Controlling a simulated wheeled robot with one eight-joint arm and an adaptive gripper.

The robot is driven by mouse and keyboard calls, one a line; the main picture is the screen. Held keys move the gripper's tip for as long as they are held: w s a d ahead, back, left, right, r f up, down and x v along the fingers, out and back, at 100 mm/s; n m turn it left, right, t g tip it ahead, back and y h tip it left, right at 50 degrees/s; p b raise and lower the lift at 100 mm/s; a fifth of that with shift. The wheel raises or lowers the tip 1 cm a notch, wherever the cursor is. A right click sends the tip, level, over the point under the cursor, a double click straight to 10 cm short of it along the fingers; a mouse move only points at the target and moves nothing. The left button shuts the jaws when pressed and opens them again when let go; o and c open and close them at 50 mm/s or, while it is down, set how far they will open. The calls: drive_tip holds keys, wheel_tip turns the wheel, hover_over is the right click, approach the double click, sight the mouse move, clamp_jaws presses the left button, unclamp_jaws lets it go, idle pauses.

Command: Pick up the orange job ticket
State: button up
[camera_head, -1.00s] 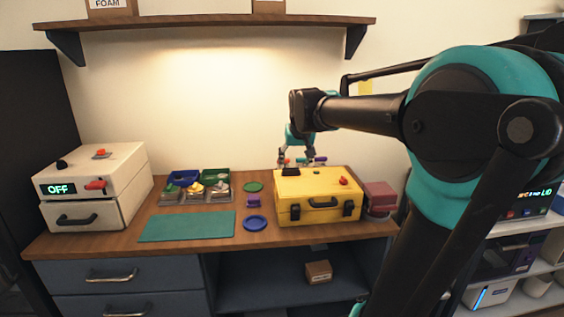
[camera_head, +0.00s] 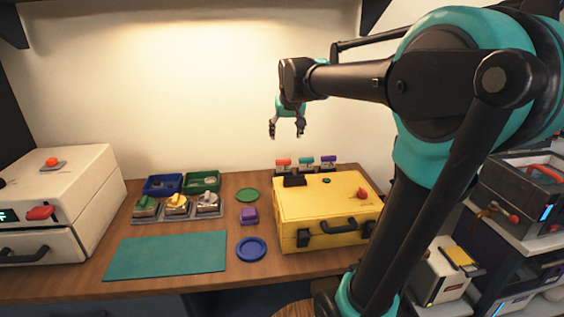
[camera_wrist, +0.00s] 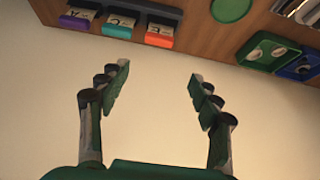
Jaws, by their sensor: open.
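The orange job ticket (camera_head: 283,162) stands at the left end of a row of three coloured tickets behind the yellow case. In the wrist view the orange ticket (camera_wrist: 159,42) is at the right end of the row, near the top, in a dark holder with a letter label. The teal ticket (camera_head: 306,160) is beside it and the purple ticket (camera_head: 328,159) is beyond that. My gripper (camera_head: 286,132) is open and empty, in the air above the orange ticket. In the wrist view its fingers (camera_wrist: 160,73) are wide apart, with only wall between them.
The yellow case (camera_head: 320,215) stands in front of the tickets. Left of it are a green disc (camera_head: 247,195), a purple block (camera_head: 249,215) and a blue dish (camera_head: 251,249). Blue (camera_head: 162,186) and green (camera_head: 202,182) bins stand further left. A teal mat (camera_head: 165,257) lies in front.

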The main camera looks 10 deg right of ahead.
hover_over(284, 160)
drive_tip(key=s, duration=0.3)
wheel_tip(284, 160, down, 9)
drive_tip(key=shift+x, duration=3.35)
drive_tip(key=shift+s+a+f, duration=0.1)
drive_tip(key=shift+s, duration=0.05)
drive_tip(key=c, duration=0.7)
